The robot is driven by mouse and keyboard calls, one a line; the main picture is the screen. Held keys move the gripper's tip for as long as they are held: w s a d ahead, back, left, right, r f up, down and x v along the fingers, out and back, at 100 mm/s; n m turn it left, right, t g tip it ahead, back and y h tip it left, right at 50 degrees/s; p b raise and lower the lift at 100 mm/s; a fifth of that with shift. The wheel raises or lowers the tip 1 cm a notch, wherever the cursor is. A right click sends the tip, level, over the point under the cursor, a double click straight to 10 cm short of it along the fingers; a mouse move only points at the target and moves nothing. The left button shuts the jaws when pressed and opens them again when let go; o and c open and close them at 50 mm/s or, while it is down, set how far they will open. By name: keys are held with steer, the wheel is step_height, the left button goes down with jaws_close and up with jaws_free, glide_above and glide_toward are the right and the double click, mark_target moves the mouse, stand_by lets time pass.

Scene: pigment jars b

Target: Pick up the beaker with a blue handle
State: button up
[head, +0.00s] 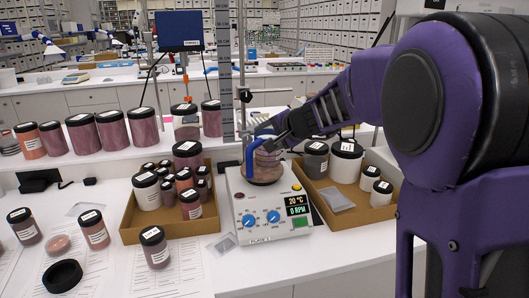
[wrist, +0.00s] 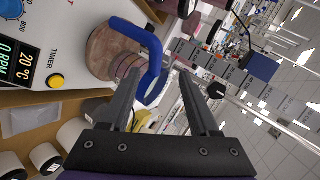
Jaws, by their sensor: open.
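The beaker (head: 267,168) is a squat glass vessel with reddish-brown contents and stands upright on the white hotplate (head: 240,205). Its blue handle (head: 249,158) faces left in the head view. The beaker (wrist: 108,50) and its curved blue handle (wrist: 153,50) also show in the wrist view. My gripper (head: 264,138) is open and empty at the beaker's upper part, partly covering it in the head view. In the wrist view, the handle lies at and between the fingertips of my gripper (wrist: 161,73). I cannot tell whether a finger touches it.
Cardboard trays with jars flank the hotplate: the left tray (head: 180,226) holds several, the right tray (head: 335,222) has white and dark-lidded jars. A metal stand rod (head: 241,80) rises behind the beaker. Large pigment jars (head: 142,128) line the back left.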

mark_target(258, 143)
steer(key=x, duration=0.2)
steer(key=shift+w+a+f, duration=0.2)
steer(key=shift+w, duration=0.1)
steer(key=shift+d+f+p+x, duration=0.15)
steer(key=shift+d+x, duration=0.05)
steer(key=shift+x, duration=1.1)
steer(key=shift+d+f+p+x, duration=0.1)
steer(key=shift+d+p+x, duration=0.05)
steer(key=shift+x, duration=1.2)
jaws_close()
steer(key=shift+r, duration=0.1)
